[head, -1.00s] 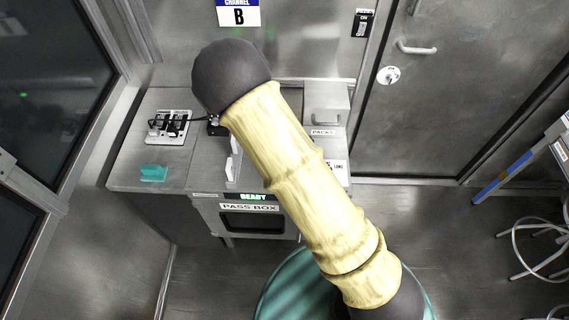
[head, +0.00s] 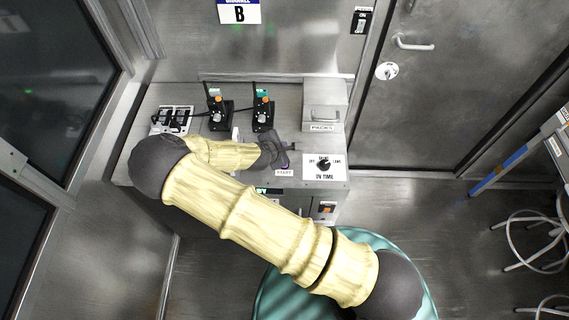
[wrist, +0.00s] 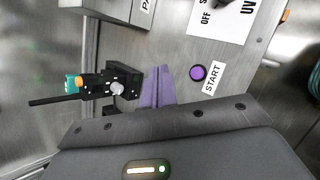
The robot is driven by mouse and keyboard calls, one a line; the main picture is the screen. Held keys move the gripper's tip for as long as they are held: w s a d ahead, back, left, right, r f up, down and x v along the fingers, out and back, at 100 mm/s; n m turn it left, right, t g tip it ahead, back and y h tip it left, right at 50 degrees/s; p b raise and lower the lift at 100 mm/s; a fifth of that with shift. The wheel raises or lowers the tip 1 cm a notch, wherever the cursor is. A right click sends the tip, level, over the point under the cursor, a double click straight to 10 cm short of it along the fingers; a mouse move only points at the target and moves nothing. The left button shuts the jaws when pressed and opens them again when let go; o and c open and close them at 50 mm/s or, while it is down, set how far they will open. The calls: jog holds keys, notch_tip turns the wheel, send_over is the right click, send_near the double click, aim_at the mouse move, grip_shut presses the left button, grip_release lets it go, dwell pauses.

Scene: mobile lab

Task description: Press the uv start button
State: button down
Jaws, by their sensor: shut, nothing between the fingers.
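The start button is a small round purple button (wrist: 197,72) in the wrist view, beside a white START label (wrist: 213,78). In the head view the START label (head: 285,173) shows on the bench top just below my gripper, and the button itself cannot be made out. My gripper (head: 291,146) is over the bench top, its purple fingers together. In the wrist view the shut fingers (wrist: 158,72) are to the left of the button, apart from it in the picture. How high they are above the panel I cannot tell.
A dial plate marked UV TIME (head: 324,164) is right of the START label. Two black devices with antennas (head: 217,110) (head: 263,108) stand behind my gripper. A PACKS box (head: 323,104) is at the back right.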

jog(key=shift+f+b, duration=2.95)
jog(key=shift+f, duration=1.2)
jog(key=shift+f, duration=0.1)
jog(key=shift+f, duration=0.3)
jog(key=shift+f+b, duration=0.5)
jog(key=shift+b, duration=0.05)
jog(key=shift+r, duration=0.1)
jog(key=shift+r+p, duration=0.75)
jog(key=shift+r, duration=0.05)
jog(key=shift+r+p, duration=1.95)
jog(key=shift+r, duration=0.6)
